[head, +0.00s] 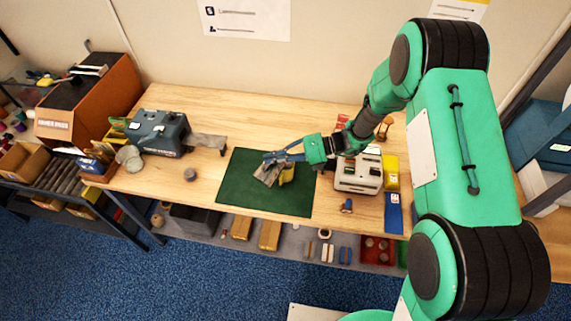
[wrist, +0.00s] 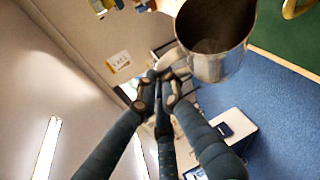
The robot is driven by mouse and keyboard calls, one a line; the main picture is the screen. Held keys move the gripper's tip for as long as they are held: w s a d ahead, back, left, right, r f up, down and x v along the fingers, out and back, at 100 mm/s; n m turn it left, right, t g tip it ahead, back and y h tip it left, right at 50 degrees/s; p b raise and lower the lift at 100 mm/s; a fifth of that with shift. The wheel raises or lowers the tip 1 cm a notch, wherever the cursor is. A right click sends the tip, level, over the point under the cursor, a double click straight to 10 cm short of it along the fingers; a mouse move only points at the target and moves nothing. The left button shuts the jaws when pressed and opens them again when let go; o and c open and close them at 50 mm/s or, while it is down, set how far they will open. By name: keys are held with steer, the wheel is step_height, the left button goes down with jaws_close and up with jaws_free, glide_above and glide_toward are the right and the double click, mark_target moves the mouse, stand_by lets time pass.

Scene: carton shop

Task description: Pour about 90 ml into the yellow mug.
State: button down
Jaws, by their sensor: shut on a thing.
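My gripper (head: 270,160) is shut on the handle of a grey metal jug (head: 266,174), above the green mat. The jug is tilted. In the wrist view the jug (wrist: 217,55) hangs beyond my fingertips (wrist: 160,82), and its inside looks dark; I cannot tell the liquid level or see a stream. The yellow mug (head: 287,173) is just right of the jug in the head view, partly hidden by jug and gripper. A yellow curved edge at the wrist view's top right looks like part of the mug (wrist: 297,8).
The green mat (head: 240,195) lies on the wooden table (head: 190,100). A white machine (head: 357,174), a yellow box (head: 391,170) and a blue box (head: 393,212) stand to the right. A dark grey machine (head: 158,132) stands to the left, with a small grey round thing (head: 190,174) nearer.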

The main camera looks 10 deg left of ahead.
steer(key=shift+w+d+r, duration=0.15)
steer(key=shift+w, duration=0.15)
steer(key=shift+w, duration=0.1)
steer(key=shift+w+d+r+p, duration=0.1)
steer(key=shift+w+d+p, duration=0.15)
steer(key=shift+p, duration=0.15)
steer(key=shift+r+m+y, duration=0.1)
steer(key=shift+m+y, duration=0.2)
steer(key=shift+w, duration=0.25)
steer(key=shift+d, duration=0.1)
